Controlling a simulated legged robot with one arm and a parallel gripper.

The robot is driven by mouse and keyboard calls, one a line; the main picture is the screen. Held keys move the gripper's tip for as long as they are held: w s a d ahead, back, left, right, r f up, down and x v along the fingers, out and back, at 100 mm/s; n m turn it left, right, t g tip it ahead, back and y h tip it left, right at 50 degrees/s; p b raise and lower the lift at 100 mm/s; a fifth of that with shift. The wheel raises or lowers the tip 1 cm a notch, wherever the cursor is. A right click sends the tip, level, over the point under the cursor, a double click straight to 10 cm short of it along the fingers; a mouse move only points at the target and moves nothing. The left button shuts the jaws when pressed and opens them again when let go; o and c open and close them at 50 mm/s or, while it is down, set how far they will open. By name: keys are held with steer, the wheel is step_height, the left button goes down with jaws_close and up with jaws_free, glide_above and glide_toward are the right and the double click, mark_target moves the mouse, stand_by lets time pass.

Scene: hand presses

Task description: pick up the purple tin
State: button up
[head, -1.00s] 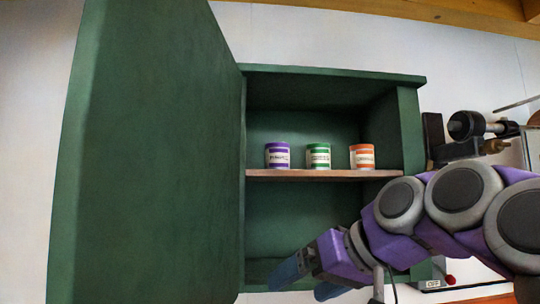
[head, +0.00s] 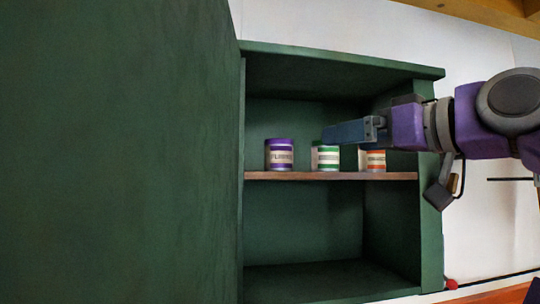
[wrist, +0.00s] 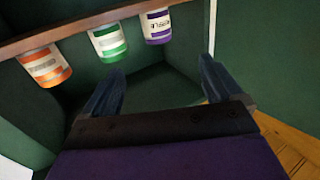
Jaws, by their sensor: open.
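The purple tin (head: 279,154), with a white label band, stands upright on the left part of the cabinet shelf. It also shows whole at the upper right of the tins in the wrist view (wrist: 156,26), where the picture appears upside down. My gripper (head: 335,133) points left, to the right of the purple tin and apart from it. It overlaps the tops of the other tins in the head view. In the wrist view, its two blue fingers (wrist: 160,72) are spread, with nothing between them.
A green tin (head: 327,159) and an orange tin (head: 375,160) stand right of the purple one. The wooden shelf (head: 310,176) runs across the green cabinet (head: 431,230). The cabinet's open door (head: 120,150) fills the left side. Space below the shelf is empty.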

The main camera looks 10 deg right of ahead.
glide_toward(289, 145)
steer(key=x, duration=0.1)
steer(key=p+x, duration=0.1)
steer(key=x, duration=0.1)
steer(key=p+x, duration=0.1)
steer(key=x, duration=0.1)
steer(key=shift+a+f, duration=0.2)
steer(key=shift+f, duration=0.15)
steer(key=shift+w+a, duration=0.35)
steer(key=shift+w, duration=0.05)
steer(key=w, duration=0.2)
steer(key=w+a+p, duration=0.1)
steer(key=w, duration=0.1)
steer(key=shift+w+r, duration=0.1)
steer(key=shift+a, duration=0.35)
steer(key=c, duration=0.3)
steer(key=shift+d, duration=0.2)
steer(key=c, duration=1)
steer(key=shift+o, duration=0.2)
steer(key=shift+r+p, duration=0.25)
steer(key=shift+p, duration=0.05)
